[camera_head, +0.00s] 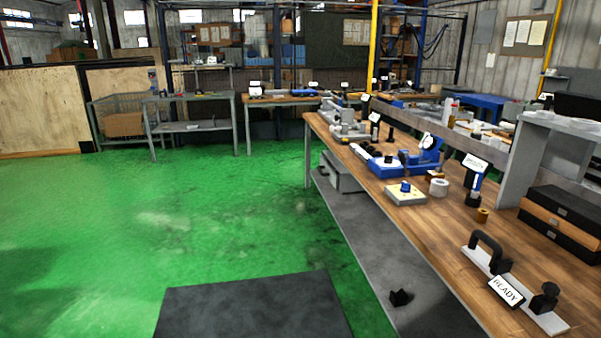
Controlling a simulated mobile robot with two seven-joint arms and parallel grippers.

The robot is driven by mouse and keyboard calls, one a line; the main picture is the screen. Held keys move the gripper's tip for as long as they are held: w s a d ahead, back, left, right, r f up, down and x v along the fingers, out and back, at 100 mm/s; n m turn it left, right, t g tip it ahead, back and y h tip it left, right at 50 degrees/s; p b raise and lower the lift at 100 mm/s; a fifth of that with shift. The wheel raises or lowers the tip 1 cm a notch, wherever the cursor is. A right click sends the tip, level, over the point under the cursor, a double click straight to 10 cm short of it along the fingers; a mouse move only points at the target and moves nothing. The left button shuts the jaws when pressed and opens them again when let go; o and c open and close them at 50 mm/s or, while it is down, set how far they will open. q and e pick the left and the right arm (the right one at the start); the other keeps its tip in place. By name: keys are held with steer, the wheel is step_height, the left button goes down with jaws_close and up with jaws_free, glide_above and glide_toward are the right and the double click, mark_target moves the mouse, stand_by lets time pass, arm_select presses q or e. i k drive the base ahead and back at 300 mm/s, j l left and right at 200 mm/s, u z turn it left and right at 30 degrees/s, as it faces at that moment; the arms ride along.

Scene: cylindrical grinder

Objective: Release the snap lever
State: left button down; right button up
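Neither of my grippers is in view. I cannot tell for sure which part is the snap lever. A blue device with a round dial (427,142) sits on the wooden workbench (440,225), right of centre. Nearer, at the lower right, a pale bar fixture (546,318) carries a black curved handle (487,243) and a black knob-like block (545,298). Nothing touches the device or the fixture.
A cream box with a blue knob (405,196), a white roll (438,187) and a brass cylinder (482,215) stand between them. Stacked black and wooden drawers (562,222) stand at the right. A dark mat (250,308) lies on the open green floor (180,215).

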mark_target(401, 156)
steer(key=i+j+z, duration=0.1)
steer(key=i+z, duration=0.15)
steer(key=i, duration=0.35)
steer(key=i+j+z, duration=0.2)
steer(key=i, duration=0.4)
steer(key=i+j+z, duration=0.15)
steer(key=i+z, duration=0.3)
steer(key=i+j+z, duration=0.2)
steer(key=z, duration=0.3)
steer(key=i+j+z, duration=0.25)
steer(key=j+z, duration=0.2)
steer(key=i+j+z, duration=0.15)
steer(key=j+z, duration=0.35)
steer(key=i+j+z, duration=0.1)
steer(key=j+z, duration=0.6)
steer(key=j, duration=0.4)
steer(key=k+j+z, duration=0.2)
steer(key=j, duration=0.4)
steer(key=i, duration=0.15)
